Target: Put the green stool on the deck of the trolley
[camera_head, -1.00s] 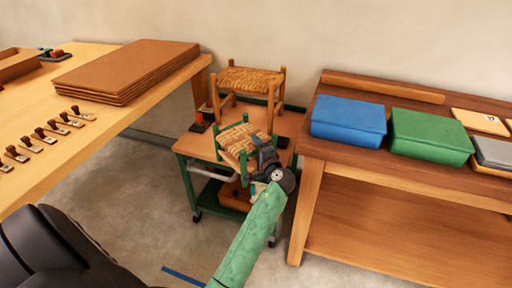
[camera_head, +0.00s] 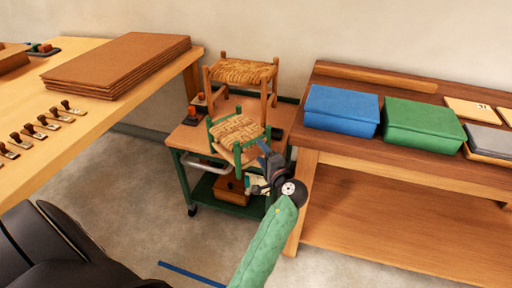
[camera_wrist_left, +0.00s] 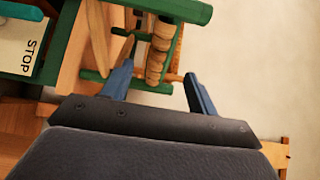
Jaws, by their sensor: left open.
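The stool's lower right legs are partly hidden by the gripper. My right gripper is not in view.
A plain wooden stool (camera_head: 243,72) stands behind the green one on the deck. A bench with a blue box (camera_head: 342,109) and a green box (camera_head: 423,124) is close on the right. Another table (camera_head: 85,110) is left.

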